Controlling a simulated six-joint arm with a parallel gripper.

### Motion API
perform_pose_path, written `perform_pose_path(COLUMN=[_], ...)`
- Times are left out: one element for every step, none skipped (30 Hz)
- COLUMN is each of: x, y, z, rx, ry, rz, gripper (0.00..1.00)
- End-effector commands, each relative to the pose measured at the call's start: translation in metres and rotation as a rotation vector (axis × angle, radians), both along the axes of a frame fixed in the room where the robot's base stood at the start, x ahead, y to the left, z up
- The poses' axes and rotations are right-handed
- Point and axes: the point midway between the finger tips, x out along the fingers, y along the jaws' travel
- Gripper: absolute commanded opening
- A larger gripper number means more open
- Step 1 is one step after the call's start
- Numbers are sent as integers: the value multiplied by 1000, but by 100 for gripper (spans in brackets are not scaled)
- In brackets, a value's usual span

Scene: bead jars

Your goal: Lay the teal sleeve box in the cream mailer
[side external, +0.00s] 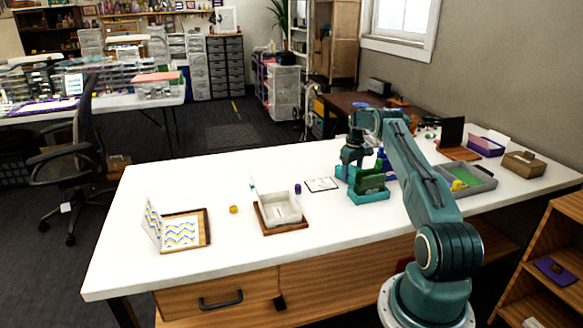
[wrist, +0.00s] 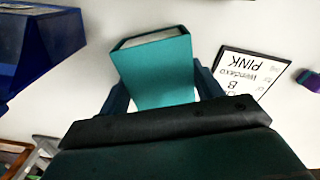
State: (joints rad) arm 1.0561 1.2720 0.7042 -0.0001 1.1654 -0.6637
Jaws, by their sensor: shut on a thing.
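The teal sleeve box (wrist: 155,72) is between the two fingers of my gripper (wrist: 160,92) in the wrist view, with an edge of its pale inside showing at the far end. In the side view my gripper (side external: 353,157) points down, shut on the box, near the teal stand (side external: 368,197). The box is small and partly hidden there. I cannot tell whether it touches the stand. The cream mailer (side external: 283,220) sits open on a brown wooden tray, left of my gripper, with its lid raised on the left side.
A label card (side external: 321,185) and a purple object (side external: 298,188) lie between my gripper and the mailer. A yellow object (side external: 233,209) and an open chevron-patterned box (side external: 181,231) are farther left. A grey tray (side external: 481,184) stands to the right. The table's front is clear.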

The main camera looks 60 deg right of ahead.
Motion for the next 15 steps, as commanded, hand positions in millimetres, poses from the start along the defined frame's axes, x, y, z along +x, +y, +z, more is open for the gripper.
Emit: perform_pose_path(x=[0, 0, 0, 0, 0, 0, 0, 0, 0, 0, 1, 0, 0, 1, 0], y=[0, 0, 0, 0, -1, -1, -1, -1, 0, -1, -1, -1, -1, -1, -1], z=[3, 5, 8, 10, 13, 17, 21, 25, 31, 35, 40, 48, 54, 60, 68], rx=[-1, -1, -1, -1, -2, -3, -3, -3, -3, -3, -4, -4, -4, -5, -4], ry=[-1, -1, -1, -1, -1, -1, -2, -2, -2, -2, -3, -3, -3, -2, -3], rz=[0, 0, 0, 0, 0, 0, 0, 0, 0, 0, 0, 0, 0, 0, 0], gripper=[36, 36, 36, 36, 36, 36, 36, 36, 36, 36, 36, 36, 36, 36, 36])
